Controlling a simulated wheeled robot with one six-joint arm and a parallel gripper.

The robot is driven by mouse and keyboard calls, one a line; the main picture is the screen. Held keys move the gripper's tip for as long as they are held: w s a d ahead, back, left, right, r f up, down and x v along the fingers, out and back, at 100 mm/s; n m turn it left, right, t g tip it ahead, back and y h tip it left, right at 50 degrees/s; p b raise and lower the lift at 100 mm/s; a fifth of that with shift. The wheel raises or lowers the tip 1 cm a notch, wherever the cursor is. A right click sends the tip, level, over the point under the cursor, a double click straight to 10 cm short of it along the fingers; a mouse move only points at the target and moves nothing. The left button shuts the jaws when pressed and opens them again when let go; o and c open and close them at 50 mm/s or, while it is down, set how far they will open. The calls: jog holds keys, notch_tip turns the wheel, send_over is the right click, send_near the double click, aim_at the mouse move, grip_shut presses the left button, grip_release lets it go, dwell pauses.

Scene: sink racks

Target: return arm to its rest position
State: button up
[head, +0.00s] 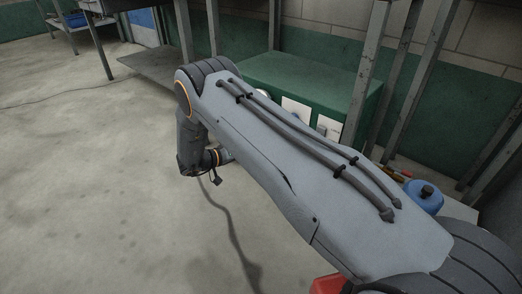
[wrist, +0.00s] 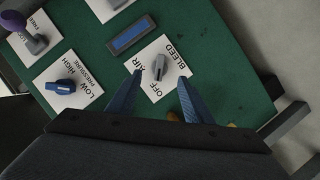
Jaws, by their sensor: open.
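In the head view my arm stretches across the picture from the lower right, bent down at its far end, with the wrist in front of the green panel box (head: 300,72). My gripper is mostly hidden there behind my arm. In the wrist view my gripper (wrist: 159,78) is open, its two blue-grey fingers apart with nothing held between them. A grey knob (wrist: 158,68) on a white plate marked OFF, AIR and BLEED shows just beyond and between the fingertips. Whether the fingers touch it I cannot tell.
The green panel (wrist: 225,75) also bears a blue knob (wrist: 65,86), a purple-tipped lever (wrist: 12,20) and a blue slot (wrist: 132,35). Metal rack posts (head: 362,80) stand behind my arm. A blue canister (head: 425,197) is at right. The floor (head: 80,180) at left is clear.

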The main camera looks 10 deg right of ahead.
jog(key=shift+v, duration=0.75)
